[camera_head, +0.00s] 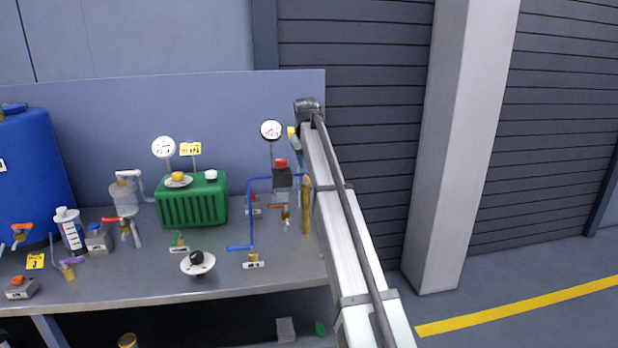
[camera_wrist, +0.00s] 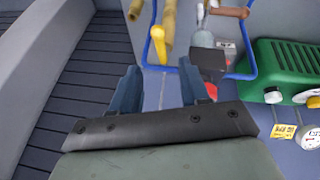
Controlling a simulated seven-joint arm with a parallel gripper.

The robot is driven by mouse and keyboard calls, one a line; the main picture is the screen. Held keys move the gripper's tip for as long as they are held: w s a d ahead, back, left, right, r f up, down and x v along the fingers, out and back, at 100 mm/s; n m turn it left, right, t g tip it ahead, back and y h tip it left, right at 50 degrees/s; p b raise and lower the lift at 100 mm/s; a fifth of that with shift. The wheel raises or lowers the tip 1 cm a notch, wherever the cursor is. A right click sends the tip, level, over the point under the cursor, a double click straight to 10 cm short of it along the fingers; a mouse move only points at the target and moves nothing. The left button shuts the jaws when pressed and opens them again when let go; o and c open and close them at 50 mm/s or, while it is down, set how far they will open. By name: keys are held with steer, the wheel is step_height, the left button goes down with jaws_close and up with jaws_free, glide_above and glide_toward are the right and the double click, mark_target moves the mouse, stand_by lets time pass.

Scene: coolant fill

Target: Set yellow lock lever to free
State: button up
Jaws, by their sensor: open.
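In the wrist view, a yellow lever (camera_wrist: 158,44) shows on the near part of the blue pipe, beyond my fingertips. I cannot tell its setting. My gripper (camera_wrist: 160,84) is open, with its two dark blue fingers apart and nothing seen between them. It hangs over the right end of the bench, short of the lever and not touching it. In the head view, my arm hides most of this area. A small yellow patch (camera_head: 291,131) shows beside my wrist, and I cannot tell what it belongs to.
A black box with a red top (camera_head: 282,175) stands close beside the blue pipe (camera_head: 251,215). A tan upright cylinder (camera_head: 306,205) is near my arm. A green ribbed tank (camera_head: 193,201) and gauges stand to the left. The back panel (camera_head: 230,110) rises behind the grey bench (camera_head: 130,285).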

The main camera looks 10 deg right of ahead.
steer(key=x, duration=0.8)
steer(key=shift+w+f, duration=0.15)
steer(key=shift+f, duration=0.1)
steer(key=shift+c, duration=0.2)
jaws_close()
